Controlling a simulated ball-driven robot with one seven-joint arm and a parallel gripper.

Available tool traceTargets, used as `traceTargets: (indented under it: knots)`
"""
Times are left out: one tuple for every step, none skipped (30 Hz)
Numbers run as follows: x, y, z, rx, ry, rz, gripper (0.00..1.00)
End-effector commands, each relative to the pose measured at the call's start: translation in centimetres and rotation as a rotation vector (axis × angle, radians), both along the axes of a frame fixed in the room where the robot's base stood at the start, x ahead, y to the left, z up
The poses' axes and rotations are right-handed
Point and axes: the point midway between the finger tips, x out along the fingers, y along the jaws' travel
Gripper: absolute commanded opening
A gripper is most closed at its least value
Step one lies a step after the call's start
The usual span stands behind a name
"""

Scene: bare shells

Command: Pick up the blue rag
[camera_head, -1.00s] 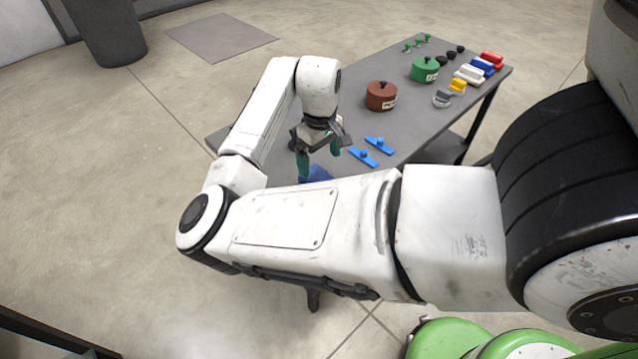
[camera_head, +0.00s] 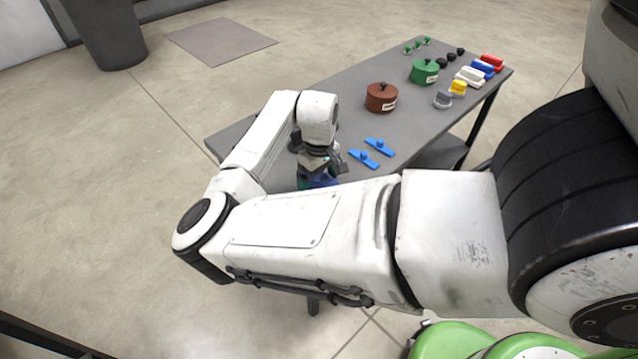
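The blue rag (camera_head: 325,181) lies at the near edge of the grey table (camera_head: 345,82). Only a small dark blue part of it shows, between my gripper and my forearm. My gripper (camera_head: 316,178) is low over the rag, pointing down, with its fingertips at or in it. The green fingers are mostly hidden by the gripper body, my arm and the rag, so I cannot tell whether they are open or shut.
Two blue handled pieces (camera_head: 364,158) lie just right of my gripper. A brown lidded pot (camera_head: 381,97) and a green pot (camera_head: 424,71) stand farther back. Several small coloured items (camera_head: 470,77) sit at the far right end.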

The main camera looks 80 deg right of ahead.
Motion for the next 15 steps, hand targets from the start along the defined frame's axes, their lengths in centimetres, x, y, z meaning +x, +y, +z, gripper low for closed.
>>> traceTargets:
  knots:
    - [-0.01, -0.01, 0.01, 0.000, 0.000, 0.000, 0.89]
    - [-0.01, -0.01, 0.01, 0.000, 0.000, 0.000, 0.87]
    - [-0.01, 0.00, 0.01, 0.000, 0.000, 0.000, 0.83]
    - [-0.01, 0.00, 0.02, 0.000, 0.000, 0.000, 0.80]
    - [-0.02, -0.01, 0.02, 0.000, 0.000, 0.000, 0.77]
    - [-0.02, -0.01, 0.02, 0.000, 0.000, 0.000, 0.73]
    - [-0.02, -0.01, 0.02, 0.000, 0.000, 0.000, 0.70]
    - [-0.02, -0.01, 0.02, 0.000, 0.000, 0.000, 0.67]
    - [-0.02, -0.01, 0.02, 0.000, 0.000, 0.000, 0.64]
    - [-0.02, -0.01, 0.02, 0.000, 0.000, 0.000, 0.61]
    - [-0.02, -0.01, 0.02, 0.000, 0.000, 0.000, 0.58]
    - [-0.02, -0.01, 0.02, 0.000, 0.000, 0.000, 0.54]
    - [-0.02, -0.01, 0.02, 0.000, 0.000, 0.000, 0.51]
    - [-0.02, -0.01, 0.02, 0.000, 0.000, 0.000, 0.48]
    - [-0.02, -0.01, 0.02, 0.000, 0.000, 0.000, 0.44]
